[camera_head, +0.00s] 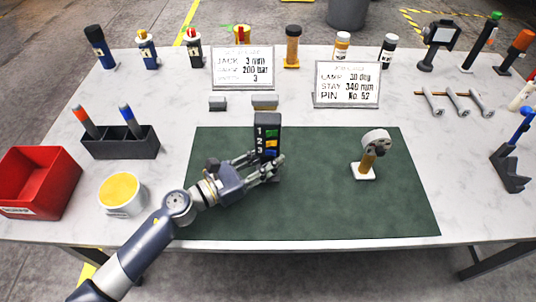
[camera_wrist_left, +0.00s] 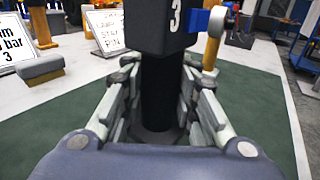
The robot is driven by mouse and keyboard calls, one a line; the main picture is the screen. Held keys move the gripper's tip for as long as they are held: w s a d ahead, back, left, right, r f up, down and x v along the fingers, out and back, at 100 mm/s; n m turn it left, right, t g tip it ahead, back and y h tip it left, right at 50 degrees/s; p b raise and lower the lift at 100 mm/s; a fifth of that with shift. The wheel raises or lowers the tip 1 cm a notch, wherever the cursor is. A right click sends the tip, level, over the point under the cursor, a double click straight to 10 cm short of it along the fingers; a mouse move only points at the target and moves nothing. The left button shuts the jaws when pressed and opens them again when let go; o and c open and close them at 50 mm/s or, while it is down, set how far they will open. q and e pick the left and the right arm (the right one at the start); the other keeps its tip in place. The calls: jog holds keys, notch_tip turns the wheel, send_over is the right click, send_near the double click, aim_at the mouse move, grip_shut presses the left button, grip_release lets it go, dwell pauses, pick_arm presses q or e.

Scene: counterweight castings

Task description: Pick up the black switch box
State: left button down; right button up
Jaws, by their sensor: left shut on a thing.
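The black switch box (camera_head: 267,130) stands upright on the green mat (camera_head: 320,212). It carries the numbers 1, 2 and 3 beside green, yellow and blue switches. My left gripper (camera_head: 274,165) is shut on its lower part. In the left wrist view, the gripper's fingers (camera_wrist_left: 160,95) lie on both sides of the black stem (camera_wrist_left: 160,85), below the wider numbered head (camera_wrist_left: 158,25). The stem's foot is partly hidden between the fingers, so I cannot tell whether it touches the mat. My right gripper is not in view.
A grey-headed tool with a wooden handle (camera_head: 371,155) stands on the mat to the right. A black pen holder (camera_head: 120,145), a yellow-topped tub (camera_head: 121,193) and a red bin (camera_head: 36,180) are at left. Two signs (camera_head: 242,68) (camera_head: 346,84) stand behind. The mat's front right is clear.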

aim_at(268, 158)
pick_arm(q)
jog(key=s+r+b, duration=0.1)
jog(key=s, duration=1.2)
jog(key=shift+s+r, duration=0.15)
jog(key=shift+r, duration=0.15)
jog(key=shift+w+f+b, duration=0.2)
jog(key=shift+w, duration=0.9)
jog(key=shift+w+f+b, duration=0.2)
jog(key=shift+w, duration=0.9)
jog(key=shift+w+f+b, duration=0.2)
jog(key=shift+w, duration=0.7)
jog(key=shift+w+f+b, duration=0.15)
jog(key=shift+w, duration=0.7)
jog(key=shift+w+f+b, duration=0.25)
jog(key=shift+w+b, duration=0.25)
jog(key=shift+w, duration=0.85)
jog(key=shift+w+f+b, duration=0.25)
jog(key=shift+w+b, duration=0.3)
jog(key=shift+w, duration=0.85)
jog(key=shift+w+f+b, duration=0.25)
jog(key=shift+w+b, duration=0.25)
jog(key=shift+w, duration=0.85)
jog(key=shift+f+b, duration=0.75)
jog(key=shift+b, duration=0.05)
